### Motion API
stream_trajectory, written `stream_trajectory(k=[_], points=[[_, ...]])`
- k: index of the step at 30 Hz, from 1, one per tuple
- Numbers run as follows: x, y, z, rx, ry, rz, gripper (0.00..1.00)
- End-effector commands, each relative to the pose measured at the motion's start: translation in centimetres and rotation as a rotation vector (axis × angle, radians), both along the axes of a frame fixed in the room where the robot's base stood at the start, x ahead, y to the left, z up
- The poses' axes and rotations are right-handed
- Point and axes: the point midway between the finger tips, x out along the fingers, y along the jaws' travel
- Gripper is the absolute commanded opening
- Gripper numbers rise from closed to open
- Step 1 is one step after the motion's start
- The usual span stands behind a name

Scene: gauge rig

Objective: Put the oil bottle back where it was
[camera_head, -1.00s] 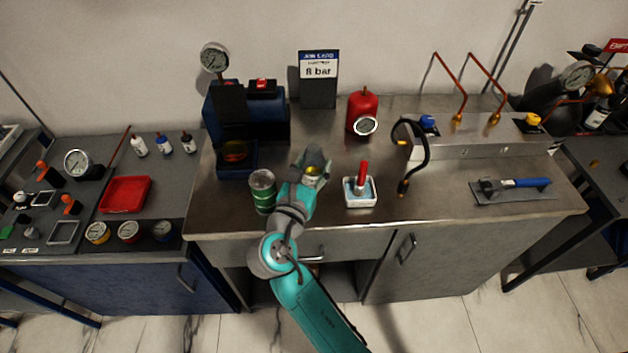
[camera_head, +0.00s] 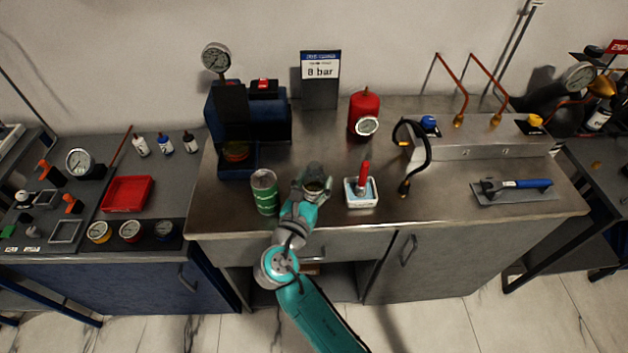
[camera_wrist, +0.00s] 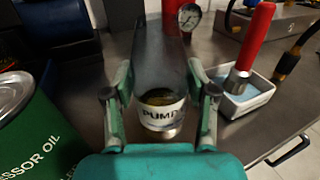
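The oil bottle (camera_wrist: 161,112) is a dark see-through vessel with a white label reading "PUMP" and amber liquid low inside. In the wrist view it stands between the two fingers of my gripper (camera_wrist: 160,75), with the fingertips against its sides. In the head view my gripper (camera_head: 315,190) is near the front edge of the steel bench, and the bottle (camera_head: 317,185) shows only as a small dark round patch. Whether its base touches the bench is hard to tell.
A green compressor oil can (camera_head: 264,192) stands close left. A white tray (camera_head: 361,203) with a red-handled tool is close right. Behind are a blue gauge rig (camera_head: 265,120) and a red tank (camera_head: 363,112). Bare steel lies between them. A red tray (camera_head: 127,192) is on the left bench.

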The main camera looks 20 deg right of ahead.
Motion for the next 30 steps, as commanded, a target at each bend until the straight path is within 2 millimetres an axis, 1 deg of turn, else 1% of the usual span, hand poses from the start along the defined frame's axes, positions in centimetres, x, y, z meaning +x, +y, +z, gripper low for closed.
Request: stream_trajectory(k=[1,2,14,17,24,30], points=[[0.0,0.0,0.0,0.0,0.0,0.0,0.75],[0.0,0.0,0.0,0.0,0.0,0.0,0.78],[-0.1,0.2,0.4,0.001,-0.001,0.001,0.78],[-1.0,1.0,0.3,0.0,0.0,0.003,0.78],[-4.5,4.1,0.3,0.0,0.0,0.006,0.78],[-7.1,6.2,0.4,-0.001,-0.001,0.004,0.78]])
